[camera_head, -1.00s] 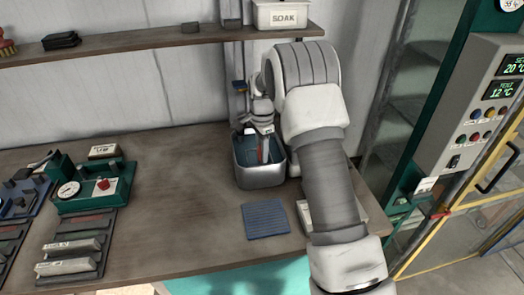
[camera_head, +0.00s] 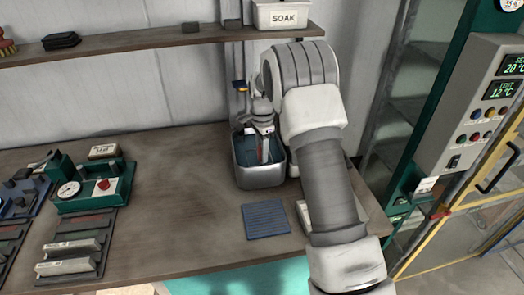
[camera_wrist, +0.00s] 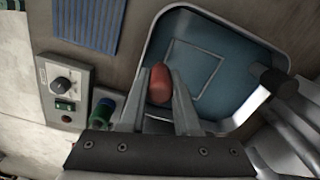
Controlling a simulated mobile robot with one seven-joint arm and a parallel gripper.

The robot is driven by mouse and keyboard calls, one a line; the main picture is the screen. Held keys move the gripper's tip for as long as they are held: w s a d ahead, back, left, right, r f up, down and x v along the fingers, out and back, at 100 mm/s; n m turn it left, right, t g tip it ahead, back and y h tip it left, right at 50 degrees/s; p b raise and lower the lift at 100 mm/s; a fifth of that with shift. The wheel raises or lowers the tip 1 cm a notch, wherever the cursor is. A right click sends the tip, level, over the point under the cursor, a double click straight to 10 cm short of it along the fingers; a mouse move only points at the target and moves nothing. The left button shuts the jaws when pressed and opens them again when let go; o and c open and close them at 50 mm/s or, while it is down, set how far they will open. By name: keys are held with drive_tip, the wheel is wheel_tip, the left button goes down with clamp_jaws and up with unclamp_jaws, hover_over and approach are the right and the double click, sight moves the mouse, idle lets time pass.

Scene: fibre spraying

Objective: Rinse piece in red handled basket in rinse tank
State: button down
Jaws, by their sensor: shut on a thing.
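The rinse tank (camera_head: 262,177) is a metal basin with blue-tinted water, standing on the bench near its back edge. It also shows in the wrist view (camera_wrist: 238,52), with a pale square outline in it. My gripper (camera_wrist: 160,82) is over the tank, its two fingers shut on a red handle (camera_wrist: 159,86). In the head view my gripper (camera_head: 262,135) points down into the tank, with the handle (camera_head: 265,150) showing faintly below it. The basket and the piece under the handle are hidden by the handle and fingers, so I cannot tell their depth.
A blue ribbed mat (camera_head: 266,219) lies in front of the tank. A dark-tipped spout (camera_wrist: 278,82) reaches over the tank's rim. A control box (camera_wrist: 65,90) stands beside the tank. A shelf (camera_head: 150,38) with a SOAK bin (camera_head: 281,15) hangs above. Bare bench lies left of the tank.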

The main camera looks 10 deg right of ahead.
drive_tip(key=shift+f, duration=0.35)
drive_tip(key=shift+r+p, duration=3.7)
drive_tip(key=shift+r, duration=2.35)
drive_tip(key=shift+d+f, duration=0.1)
